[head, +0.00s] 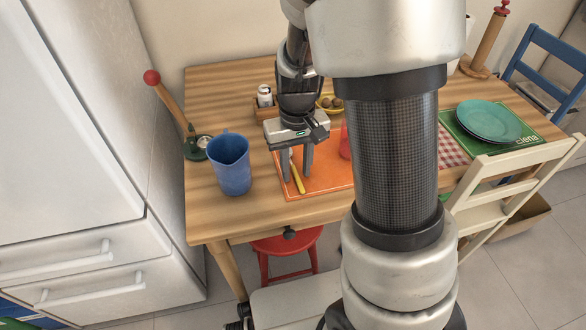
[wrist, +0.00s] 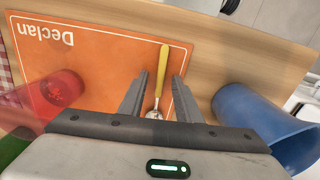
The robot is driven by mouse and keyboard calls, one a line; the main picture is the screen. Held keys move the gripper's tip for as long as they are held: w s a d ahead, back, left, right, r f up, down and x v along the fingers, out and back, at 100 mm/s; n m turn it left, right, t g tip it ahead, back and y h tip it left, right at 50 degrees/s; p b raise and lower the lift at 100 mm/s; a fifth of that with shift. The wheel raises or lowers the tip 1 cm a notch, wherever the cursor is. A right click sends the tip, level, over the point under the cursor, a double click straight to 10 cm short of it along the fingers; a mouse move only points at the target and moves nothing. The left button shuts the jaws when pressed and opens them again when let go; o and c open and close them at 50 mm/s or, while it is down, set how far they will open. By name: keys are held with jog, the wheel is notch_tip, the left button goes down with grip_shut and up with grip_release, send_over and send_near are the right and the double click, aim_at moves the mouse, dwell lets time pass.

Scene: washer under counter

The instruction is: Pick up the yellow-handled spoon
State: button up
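The yellow-handled spoon (wrist: 163,72) lies on an orange placemat (wrist: 110,65) marked "Declan". In the wrist view its yellow handle points away and its metal end is near my gripper's body, partly hidden. My gripper (wrist: 161,82) is open, with one finger on each side of the spoon and a gap on both sides. In the head view my gripper (head: 298,163) points down over the placemat (head: 325,178), and the yellow handle (head: 298,178) shows between and beyond the fingers. I cannot tell the exact height of the fingertips above the mat.
A blue pitcher (head: 230,165) stands left of the mat. A red translucent cup (head: 345,142) stands on the mat's right side. A bowl (head: 328,103) and shaker (head: 265,95) are behind. A chair (head: 510,180) and green plates (head: 489,120) are at the right.

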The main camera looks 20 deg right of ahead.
grip_shut()
